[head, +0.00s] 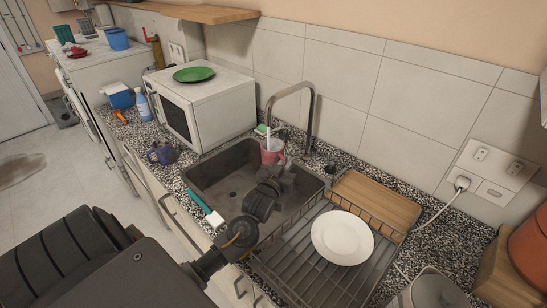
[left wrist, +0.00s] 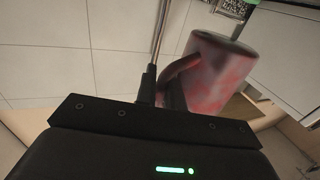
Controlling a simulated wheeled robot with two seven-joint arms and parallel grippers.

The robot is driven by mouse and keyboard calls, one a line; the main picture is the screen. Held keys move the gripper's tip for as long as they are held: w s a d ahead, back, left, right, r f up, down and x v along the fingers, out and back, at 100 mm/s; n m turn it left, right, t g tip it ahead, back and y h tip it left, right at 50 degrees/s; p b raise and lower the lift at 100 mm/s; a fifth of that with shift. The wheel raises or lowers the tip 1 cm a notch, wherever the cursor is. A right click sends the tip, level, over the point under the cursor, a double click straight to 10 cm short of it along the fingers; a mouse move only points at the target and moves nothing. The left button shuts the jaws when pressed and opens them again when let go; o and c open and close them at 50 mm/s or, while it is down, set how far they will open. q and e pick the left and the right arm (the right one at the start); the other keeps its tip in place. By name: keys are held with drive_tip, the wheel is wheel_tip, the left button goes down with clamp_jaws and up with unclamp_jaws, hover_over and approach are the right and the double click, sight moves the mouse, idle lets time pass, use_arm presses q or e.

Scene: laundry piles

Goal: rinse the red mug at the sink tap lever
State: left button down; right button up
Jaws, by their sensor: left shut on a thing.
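The red mug (head: 273,152) is over the sink basin (head: 217,170), under the end of the tall curved tap (head: 310,107). A pale stream from the spout reaches the mug. My left gripper (head: 276,176) is shut on the mug, near its handle, and holds it above the basin floor. In the left wrist view the mug (left wrist: 215,75) looks pinkish red and blotchy, with its handle down toward the gripper. The lever is too small to make out surely. The right gripper is not in view.
A wire dish rack (head: 285,265) with a white plate (head: 342,238) stands right of the sink. A white microwave (head: 205,105), a dark blue mug (head: 162,153) and a teal-handled brush (head: 202,203) are near the sink's left and front.

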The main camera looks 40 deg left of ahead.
use_arm(q)
drive_tip(key=shift+d+r, duration=0.1)
drive_tip(key=shift+s+d+p, duration=0.2)
drive_tip(key=shift+d+p, duration=0.15)
drive_tip(key=shift+d, duration=0.1)
drive_tip(key=s+a+p, duration=0.2)
drive_tip(key=s+p, duration=0.1)
drive_tip(key=s, duration=0.4)
drive_tip(key=shift+s+a, duration=0.25)
drive_tip(key=shift+a, duration=0.1)
idle(0.4)
idle(1.2)
drive_tip(key=s+a+r+p, duration=0.1)
drive_tip(key=s+r+p, duration=0.2)
drive_tip(key=s+r, duration=0.1)
drive_tip(key=shift+s+a, duration=0.3)
drive_tip(key=shift+s, duration=0.1)
